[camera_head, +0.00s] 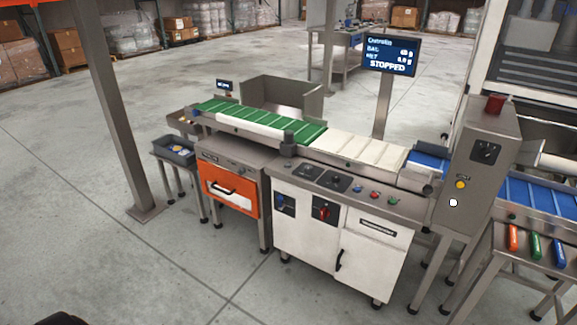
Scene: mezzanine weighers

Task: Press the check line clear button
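The check line (340,177) stands mid-view with green and white belt sections. Its front panel carries a small blue button (358,188), a red button (375,194) and a green button (392,200). A grey control box (484,150) at the right end has a yellow button (460,184) and a white round button (453,202). No readable label shows which button is the clear one. The raised screen (387,54) reads STOPPED. Neither gripper is recognisable; a dark shape is cut off at the lower left edge.
A steel post (112,110) stands left of the line. A small table with a dark tray (172,150) is at the line's left end. A rack with orange, green and blue items (535,247) stands at lower right. The floor in front (190,270) is clear.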

